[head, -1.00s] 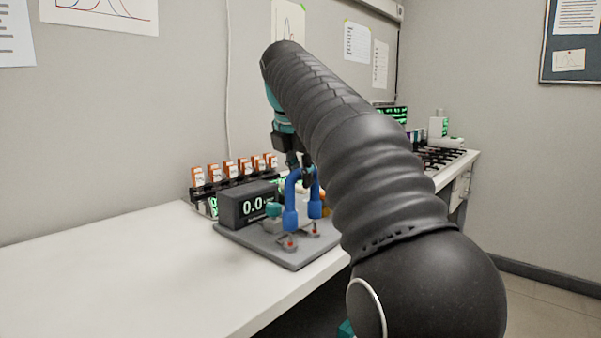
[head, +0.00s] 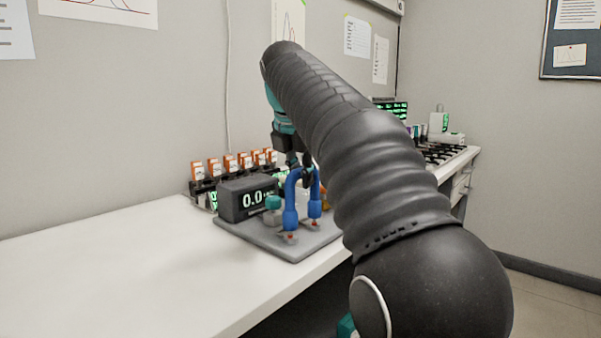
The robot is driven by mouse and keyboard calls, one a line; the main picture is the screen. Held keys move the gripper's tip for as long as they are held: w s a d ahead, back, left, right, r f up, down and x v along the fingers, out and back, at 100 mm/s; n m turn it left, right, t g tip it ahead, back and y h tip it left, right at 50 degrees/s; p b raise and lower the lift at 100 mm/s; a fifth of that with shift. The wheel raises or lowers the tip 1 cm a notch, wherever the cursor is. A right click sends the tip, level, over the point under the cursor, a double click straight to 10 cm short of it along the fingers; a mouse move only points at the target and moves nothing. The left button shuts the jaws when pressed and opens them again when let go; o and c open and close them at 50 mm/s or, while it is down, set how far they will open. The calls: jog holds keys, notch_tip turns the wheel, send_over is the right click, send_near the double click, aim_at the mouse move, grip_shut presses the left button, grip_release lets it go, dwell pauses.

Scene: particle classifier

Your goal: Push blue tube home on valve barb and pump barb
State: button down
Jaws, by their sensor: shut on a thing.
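The blue tube (head: 290,191) is an inverted U with a thicker cuff on each lower end. My gripper (head: 302,170) is shut on its top bend, partly hidden behind my arm. The two cuffs hang over the two red-marked barbs, the left barb (head: 290,237) and the right barb (head: 314,223), on the grey base plate (head: 262,239). The cuffs' lower ends are right above or on the barbs; I cannot tell whether they touch. I cannot tell which barb is the valve's and which the pump's.
A dark display box (head: 238,203) reading 0.0 stands left of the tube, with a teal-topped part (head: 272,207) between them. A rack of orange-topped items (head: 230,165) is behind. The white bench (head: 120,255) is clear at left. My arm covers much of the right side.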

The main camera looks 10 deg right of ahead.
jog(key=shift+f+b, duration=0.5)
jog(key=shift+f, duration=0.5)
jog(key=c, duration=1)
grip_release()
jog(key=shift+o, duration=0.2)
jog(key=shift+r, duration=0.1)
jog(key=v, duration=1.1)
jog(key=shift+s+r, duration=0.15)
jog(key=shift+r, duration=0.2)
jog(key=shift+a, duration=0.15)
